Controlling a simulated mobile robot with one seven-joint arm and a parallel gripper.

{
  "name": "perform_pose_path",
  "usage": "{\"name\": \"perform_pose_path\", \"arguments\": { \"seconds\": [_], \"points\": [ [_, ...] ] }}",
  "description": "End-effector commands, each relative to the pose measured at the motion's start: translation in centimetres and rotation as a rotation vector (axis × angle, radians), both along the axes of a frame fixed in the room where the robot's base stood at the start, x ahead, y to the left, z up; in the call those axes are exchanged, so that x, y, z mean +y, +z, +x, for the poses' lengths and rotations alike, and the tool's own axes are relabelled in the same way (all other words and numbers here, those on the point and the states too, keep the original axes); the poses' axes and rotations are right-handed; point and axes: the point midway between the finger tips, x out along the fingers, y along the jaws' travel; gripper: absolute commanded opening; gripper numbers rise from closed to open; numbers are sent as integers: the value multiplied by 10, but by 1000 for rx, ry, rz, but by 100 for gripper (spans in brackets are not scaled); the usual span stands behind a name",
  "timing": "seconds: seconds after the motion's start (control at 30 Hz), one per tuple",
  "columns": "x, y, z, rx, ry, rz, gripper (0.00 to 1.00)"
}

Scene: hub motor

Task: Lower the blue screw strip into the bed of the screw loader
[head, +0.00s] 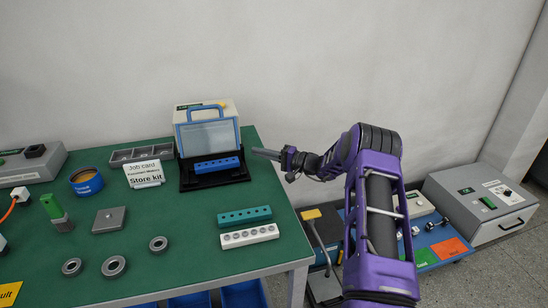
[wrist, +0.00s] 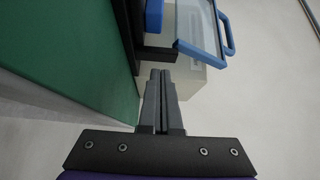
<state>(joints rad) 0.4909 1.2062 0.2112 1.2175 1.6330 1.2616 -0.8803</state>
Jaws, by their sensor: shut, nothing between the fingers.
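The screw loader (head: 229,113) stands at the back right of the green table, its clear, blue-handled lid (head: 205,136) raised. The blue screw strip (head: 217,165) lies lengthwise across the loader's black bed (head: 189,181), and looks level. My gripper (head: 256,152) is shut and empty, apart from the strip, just right of the loader near the table edge. In the wrist view the closed fingertips (wrist: 161,74) point toward the black bed (wrist: 155,54). The end of the blue strip (wrist: 153,18) and the lid (wrist: 203,28) show beyond them. How deep the strip sits is unclear.
A teal strip (head: 244,216) and a white strip (head: 249,236) lie in front of the loader. A job card (head: 144,174) and a grey tray (head: 142,155) stand left of it. Metal rings (head: 114,266) lie front left. A low bench with boxes (head: 478,203) is at right.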

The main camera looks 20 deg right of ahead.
Motion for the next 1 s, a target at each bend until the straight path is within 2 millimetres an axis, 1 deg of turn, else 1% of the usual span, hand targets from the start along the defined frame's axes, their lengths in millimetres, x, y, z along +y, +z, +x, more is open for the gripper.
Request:
{"name": "perform_pose_path", "arguments": {
  "seconds": [0.03,0.07,0.1,0.2,0.4,1.0],
  "points": [
    [11,-1,7,0,3,-1,0],
    [16,-1,11,0,3,-1,0],
    [18,0,5,3,1,0,0],
    [27,0,-3,3,0,0,0],
    [40,0,-13,1,0,0,0],
    [45,0,-18,2,-1,1,0]
  ]
}}
